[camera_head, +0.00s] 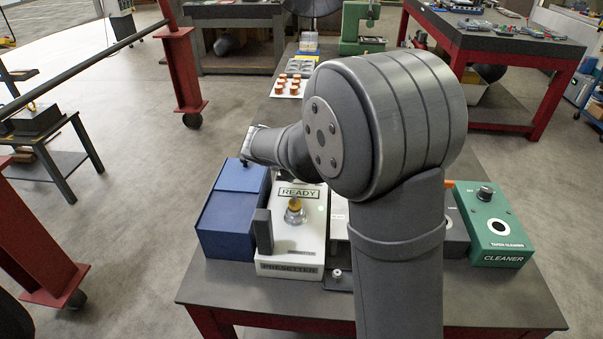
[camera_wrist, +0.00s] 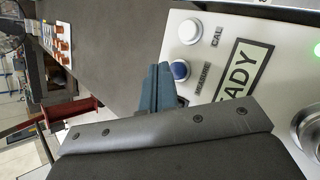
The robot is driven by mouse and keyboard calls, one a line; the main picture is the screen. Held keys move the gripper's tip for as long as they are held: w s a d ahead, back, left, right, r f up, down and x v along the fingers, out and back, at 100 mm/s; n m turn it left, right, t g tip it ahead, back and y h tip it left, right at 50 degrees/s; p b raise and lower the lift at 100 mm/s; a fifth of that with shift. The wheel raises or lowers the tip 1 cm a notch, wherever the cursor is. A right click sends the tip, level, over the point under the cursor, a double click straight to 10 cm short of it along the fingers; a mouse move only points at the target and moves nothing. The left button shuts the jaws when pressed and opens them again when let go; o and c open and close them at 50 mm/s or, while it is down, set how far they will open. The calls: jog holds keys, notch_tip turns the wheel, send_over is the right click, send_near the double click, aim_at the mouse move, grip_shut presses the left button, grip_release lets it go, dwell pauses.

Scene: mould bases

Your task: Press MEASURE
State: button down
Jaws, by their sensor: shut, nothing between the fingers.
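The white presetter (camera_head: 290,252) stands on the bench with a display reading READY (camera_head: 299,192). In the wrist view, its blue button (camera_wrist: 180,70) sits beside the label MEASURE, and a white button (camera_wrist: 190,32) sits beside the label CAL. My gripper (camera_wrist: 161,70) is shut and empty. Its fingertips appear right beside the blue button, on its left in the wrist view; I cannot tell whether they touch it. In the head view my arm covers part of the bench, and both buttons are hidden or too small to make out.
A blue box (camera_head: 229,225) stands left of the presetter, and a dark upright block (camera_head: 263,232) is at its front left. A brass-topped piece (camera_head: 295,206) rises from the presetter. A green cleaner (camera_head: 492,228) stands at the right. Several orange parts (camera_head: 290,84) stand farther back.

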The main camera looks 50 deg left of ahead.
jog(key=shift+f, duration=0.2)
dwell(0.5)
jog(key=shift+f, duration=0.2)
jog(key=shift+f, duration=0.35)
dwell(0.5)
jog(key=shift+r, duration=0.75)
jog(key=shift+r, duration=2.5)
